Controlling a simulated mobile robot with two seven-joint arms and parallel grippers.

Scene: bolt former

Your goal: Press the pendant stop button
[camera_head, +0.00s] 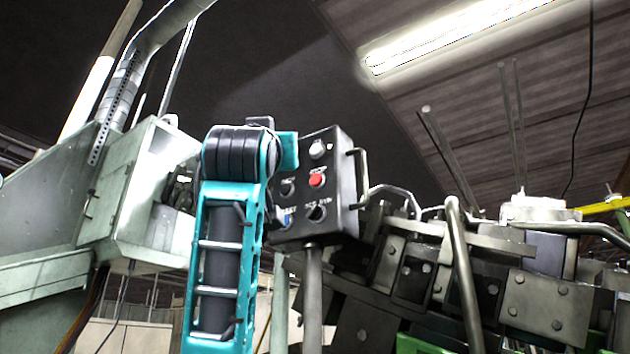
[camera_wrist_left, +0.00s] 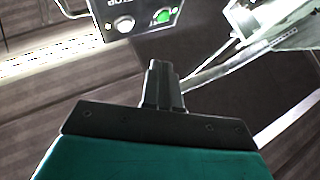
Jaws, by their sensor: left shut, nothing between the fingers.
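The pendant (camera_head: 342,190) is a black box on a post in the middle of the head view. My left gripper (camera_wrist_left: 161,68) shows in the left wrist view, shut and empty. Its tips point toward the pendant's edge (camera_wrist_left: 110,34), seen upside down there, and look apart from it. The red button is outside that view. My right gripper is not in view.
The pendant also has a white button (camera_head: 317,149), dark knobs (camera_head: 317,213) and a blue switch (camera_head: 287,217). A green button (camera_wrist_left: 162,16) shows in the wrist view. A handle (camera_head: 362,178) projects on the right. Machine blocks (camera_head: 545,307) fill the lower right; a pale green cabinet (camera_head: 125,195) stands left.

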